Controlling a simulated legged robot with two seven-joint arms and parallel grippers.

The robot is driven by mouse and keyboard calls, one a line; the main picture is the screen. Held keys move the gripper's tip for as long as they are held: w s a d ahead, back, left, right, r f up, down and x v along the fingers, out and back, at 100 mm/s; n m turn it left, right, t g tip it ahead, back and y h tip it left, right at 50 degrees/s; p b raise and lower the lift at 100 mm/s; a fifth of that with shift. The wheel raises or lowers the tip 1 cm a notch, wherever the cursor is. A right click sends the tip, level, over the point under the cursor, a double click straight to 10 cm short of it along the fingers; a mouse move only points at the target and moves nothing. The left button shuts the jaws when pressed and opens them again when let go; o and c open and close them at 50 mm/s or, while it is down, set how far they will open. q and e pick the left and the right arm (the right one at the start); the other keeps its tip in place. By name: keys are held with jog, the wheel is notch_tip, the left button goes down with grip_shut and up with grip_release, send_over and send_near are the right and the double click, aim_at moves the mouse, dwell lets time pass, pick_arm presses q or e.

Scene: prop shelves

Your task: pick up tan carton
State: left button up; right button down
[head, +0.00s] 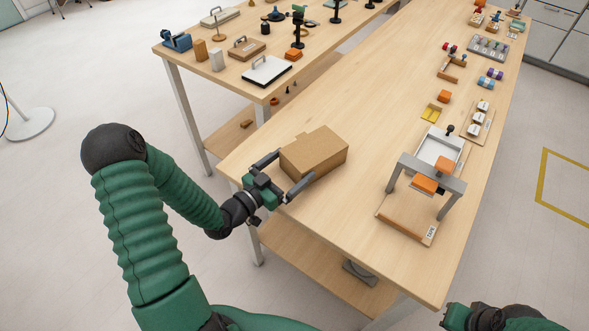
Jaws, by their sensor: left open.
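The tan carton (311,156) sits on the near wooden table, close to its left edge. It is a closed cardboard box with a small flap sticking up at its back. My left gripper (282,172) is open at the carton's near left side. One finger lies by the carton's left end and the other by its front right face, so the fingers straddle its near corner. I cannot tell whether they touch it. Part of my right arm (490,318) shows at the bottom right; its fingertips are not visible.
A grey frame (431,172) with orange blocks stands on a wooden board right of the carton. Several small props line the table's right side. Bare tabletop (370,110) lies behind the carton. A second table (215,84) with props stands at the back left.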

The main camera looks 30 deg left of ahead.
pick_arm(q)
jog(key=shift+w+d+r, duration=0.15)
jog(key=shift+w+d, duration=0.2)
jog(key=shift+d, duration=0.2)
jog(key=shift+d+r, duration=0.1)
jog(key=shift+d, duration=0.15)
jog(key=shift+s+a, duration=0.1)
jog(key=shift+a, duration=0.5)
jog(key=c, duration=0.4)
jog(key=shift+a+f, duration=0.25)
jog(key=shift+a, duration=0.05)
jog(key=c, duration=0.5)
jog(key=shift+d+r, duration=0.1)
jog(key=shift+d, duration=0.35)
jog(key=shift+c, duration=0.6)
jog(key=shift+r, duration=0.1)
pick_arm(e)
jog(key=shift+d, duration=0.55)
